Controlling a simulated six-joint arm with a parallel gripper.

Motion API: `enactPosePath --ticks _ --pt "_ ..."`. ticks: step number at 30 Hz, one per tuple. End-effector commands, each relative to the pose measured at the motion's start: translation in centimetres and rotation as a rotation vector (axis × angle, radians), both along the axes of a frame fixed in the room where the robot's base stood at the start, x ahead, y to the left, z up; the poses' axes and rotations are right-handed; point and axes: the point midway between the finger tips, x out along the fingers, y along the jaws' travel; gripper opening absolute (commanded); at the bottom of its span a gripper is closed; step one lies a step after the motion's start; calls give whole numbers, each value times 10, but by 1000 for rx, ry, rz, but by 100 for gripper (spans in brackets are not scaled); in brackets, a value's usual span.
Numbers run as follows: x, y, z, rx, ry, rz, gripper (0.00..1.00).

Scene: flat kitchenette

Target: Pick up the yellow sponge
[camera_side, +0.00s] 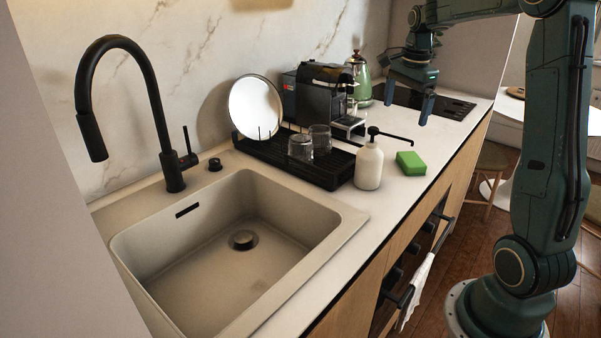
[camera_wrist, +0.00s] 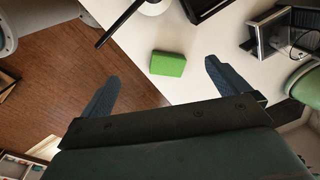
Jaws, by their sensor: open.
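A small green block-shaped sponge (camera_side: 411,163) lies flat on the white counter, right of the soap bottle in the side view. It looks green on all visible faces; no yellow sponge shows. My gripper (camera_side: 409,104) is open and empty, raised above the counter, higher and farther back than the sponge. In the wrist view the green sponge (camera_wrist: 167,63) appears between the two spread fingers of my gripper (camera_wrist: 160,71), apart from both. Nothing hides it.
A white soap bottle (camera_side: 369,166) with a long black spout stands close left of the sponge. A black dish rack (camera_side: 262,150) holds glasses and a plate. A coffee machine (camera_side: 318,100) and green kettle (camera_side: 360,80) stand behind. The counter's front edge (camera_side: 450,167) is near the sponge.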

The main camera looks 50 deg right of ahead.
Motion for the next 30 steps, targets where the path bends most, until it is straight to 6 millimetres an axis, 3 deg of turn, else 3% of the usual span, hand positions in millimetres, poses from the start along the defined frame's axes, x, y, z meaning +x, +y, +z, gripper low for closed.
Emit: enactPosePath --ticks 3,10,23,30 --pt "-2 -37 -18 31 24 -168 100" --pt "-10 -80 -40 65 50 -381 100" --pt "-12 -89 -50 73 57 -432 100" --pt "-13 -88 -75 74 59 -430 100"
